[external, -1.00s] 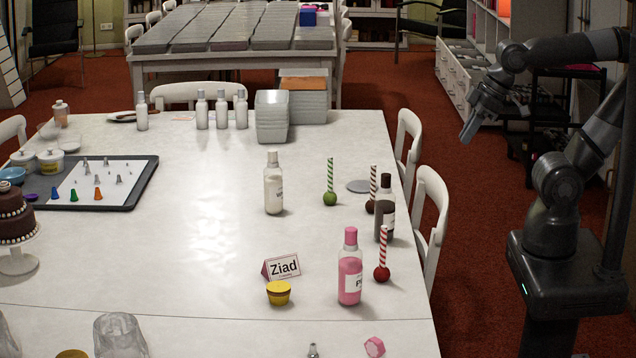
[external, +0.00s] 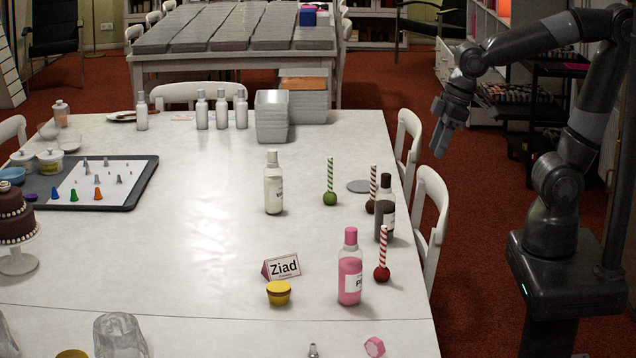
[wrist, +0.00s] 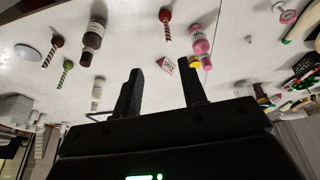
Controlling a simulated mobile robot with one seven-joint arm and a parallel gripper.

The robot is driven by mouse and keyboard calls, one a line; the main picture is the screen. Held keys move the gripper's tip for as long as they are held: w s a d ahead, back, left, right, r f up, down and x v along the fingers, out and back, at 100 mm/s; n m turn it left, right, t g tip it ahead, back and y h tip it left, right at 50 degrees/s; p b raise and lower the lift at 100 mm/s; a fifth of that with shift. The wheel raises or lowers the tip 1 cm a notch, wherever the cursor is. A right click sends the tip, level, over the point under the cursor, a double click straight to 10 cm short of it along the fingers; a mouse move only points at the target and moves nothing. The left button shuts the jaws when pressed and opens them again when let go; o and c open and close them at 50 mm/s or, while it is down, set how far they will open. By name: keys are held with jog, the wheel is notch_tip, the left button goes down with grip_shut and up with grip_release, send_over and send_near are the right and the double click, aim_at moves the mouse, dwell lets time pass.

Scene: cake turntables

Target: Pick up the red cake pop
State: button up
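The red cake pop (external: 381,273) stands on the white table near its right edge, ball down, with a red-and-white striped stick pointing up. It is just right of the pink bottle (external: 349,281). In the wrist view the red cake pop (wrist: 165,16) is at the top middle, beyond the fingertips and beside the pink bottle (wrist: 198,40). My gripper (external: 440,150) is raised over the floor to the right of the table, apart from the cake pop. In the wrist view my gripper (wrist: 161,68) has its two fingers spread, with nothing held between them.
A green cake pop (external: 330,198) stands farther back. A yellow cup (external: 279,292) and name card (external: 282,267) are left of the pink bottle. White chairs (external: 430,225) line the right table edge.

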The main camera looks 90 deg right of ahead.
jog(key=w+f+n+g, duration=0.1)
jog(key=w+f+g, duration=0.1)
jog(key=w+f, duration=0.45)
jog(key=g, duration=0.2)
send_over(382, 267)
jog(key=shift+n, duration=0.4)
jog(key=f, duration=0.7)
jog(key=shift+d+f, duration=0.15)
jog(key=shift+d, duration=0.05)
notch_tip(382, 267, down, 11)
jog(key=shift+d+r, duration=0.1)
jog(key=shift+d, duration=0.05)
grip_shut()
